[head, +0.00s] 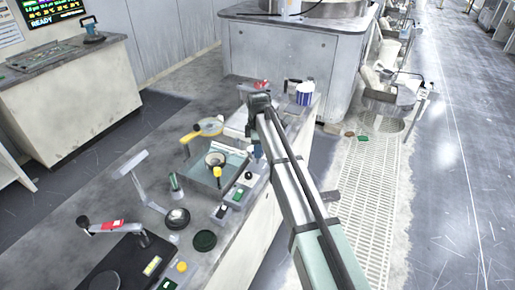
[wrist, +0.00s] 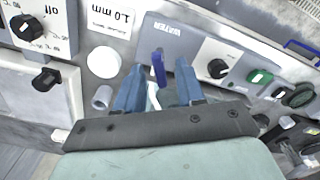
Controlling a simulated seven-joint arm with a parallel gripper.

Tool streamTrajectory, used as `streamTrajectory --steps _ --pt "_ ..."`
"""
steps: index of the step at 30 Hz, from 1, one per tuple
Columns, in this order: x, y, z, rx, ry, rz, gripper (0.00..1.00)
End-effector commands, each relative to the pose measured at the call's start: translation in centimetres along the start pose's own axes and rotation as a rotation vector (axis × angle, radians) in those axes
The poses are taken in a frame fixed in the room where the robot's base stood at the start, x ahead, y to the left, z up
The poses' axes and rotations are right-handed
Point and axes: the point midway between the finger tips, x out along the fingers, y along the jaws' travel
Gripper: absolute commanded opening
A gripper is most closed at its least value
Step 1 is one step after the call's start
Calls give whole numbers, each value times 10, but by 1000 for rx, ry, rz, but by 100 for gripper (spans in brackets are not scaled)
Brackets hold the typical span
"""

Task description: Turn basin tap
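My gripper (wrist: 160,82) has its two blue fingers apart, pointing at a control panel marked WATER (wrist: 180,40). A dark blue lever (wrist: 158,68) stands upright in the gap between the fingertips, with a curved white piece below it; it looks like the tap. I see space on both sides of the lever, and cannot tell if either finger touches it. In the head view my gripper (head: 257,152) hangs down by the front edge of the grey bench (head: 130,190); the lever is too small or hidden to make out there.
Beside the lever are a black knob (wrist: 217,68), a green switch (wrist: 260,76) and a white round cap (wrist: 103,62). A black dial marked off (wrist: 27,27) is at the left. On the bench a tray (head: 232,170) with a bowl and a yellow-handled tool (head: 205,128) stand close by.

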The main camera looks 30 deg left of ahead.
Motion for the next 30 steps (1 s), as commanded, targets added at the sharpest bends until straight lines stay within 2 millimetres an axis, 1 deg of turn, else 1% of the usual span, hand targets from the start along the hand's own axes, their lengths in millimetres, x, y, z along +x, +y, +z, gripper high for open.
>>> streamTrajectory --steps 6,18,30 --pt "0 0 0 0 0 0 37" --pt "0 0 0 0 0 0 0" --pt "0 0 0 22 0 0 0"
